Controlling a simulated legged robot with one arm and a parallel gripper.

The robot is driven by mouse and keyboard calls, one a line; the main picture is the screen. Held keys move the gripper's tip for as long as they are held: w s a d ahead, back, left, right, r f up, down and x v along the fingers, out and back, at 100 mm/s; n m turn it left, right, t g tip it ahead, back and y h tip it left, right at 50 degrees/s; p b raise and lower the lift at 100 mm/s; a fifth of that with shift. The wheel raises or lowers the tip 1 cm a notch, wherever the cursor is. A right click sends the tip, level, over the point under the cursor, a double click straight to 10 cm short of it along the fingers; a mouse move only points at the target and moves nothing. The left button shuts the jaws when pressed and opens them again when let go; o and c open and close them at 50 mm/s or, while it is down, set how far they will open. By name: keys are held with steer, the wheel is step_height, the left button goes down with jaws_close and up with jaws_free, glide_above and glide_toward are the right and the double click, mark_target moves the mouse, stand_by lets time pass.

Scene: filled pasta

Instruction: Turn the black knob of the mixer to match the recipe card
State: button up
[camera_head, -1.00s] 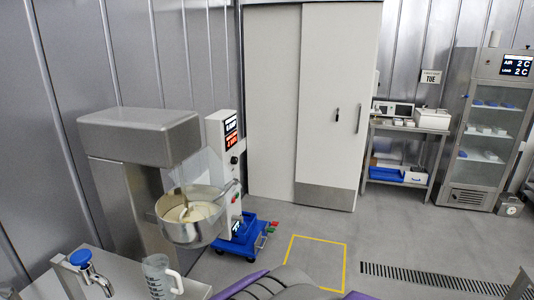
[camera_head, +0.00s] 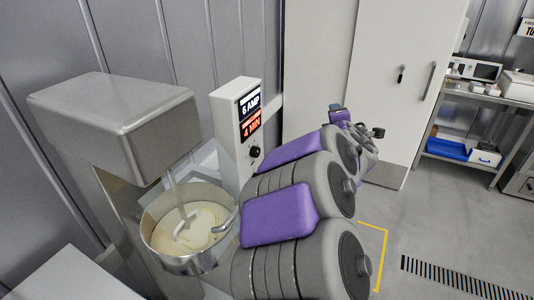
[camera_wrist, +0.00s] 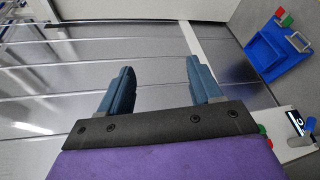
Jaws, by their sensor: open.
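The mixer (camera_head: 115,120) stands at the left in the head view, with a steel bowl (camera_head: 165,254) of pale dough and a hook in it. A white control column (camera_head: 228,120) stands beside it. Its displays (camera_head: 250,114) read "6 AMP" in white and what looks like "2 MIN" on orange. The black knob (camera_head: 255,151) sits below the displays; its exact setting is too small to tell. My gripper (camera_wrist: 158,80) is open and empty in the wrist view, apart from the knob. In the head view it is at the far end of my arm, right of the column. I see no recipe card.
My arm hides the column's lower part in the head view. A white door (camera_head: 385,75) stands behind, a steel shelf (camera_head: 470,100) at the right.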

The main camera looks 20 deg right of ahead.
steer(key=w+a+f+n+t+y, duration=0.2)
steer(key=w+n+y, duration=0.1)
steer(key=n, duration=0.3)
steer(key=n+y, duration=1.3)
steer(key=y, duration=0.2)
glide_toward(257, 155)
steer(key=x, duration=0.8)
steer(key=shift+s+a+b, duration=0.2)
steer(key=shift+a+b, duration=0.1)
steer(key=shift+b, duration=0.1)
steer(key=shift+w, duration=0.3)
steer(key=shift+w+d+f, duration=0.1)
steer(key=shift+w+d, duration=0.05)
steer(key=shift+d, duration=0.35)
steer(key=shift+w+d, duration=0.2)
steer(key=shift+d, duration=0.3)
steer(key=shift+a, duration=0.95)
steer(key=c, duration=0.3)
steer(key=shift+a, duration=0.15)
steer(key=shift+c, duration=0.7)
steer(key=shift+d, duration=0.65)
steer(key=c, duration=0.5)
steer(key=shift+d, duration=0.1)
steer(key=shift+c, duration=0.5)
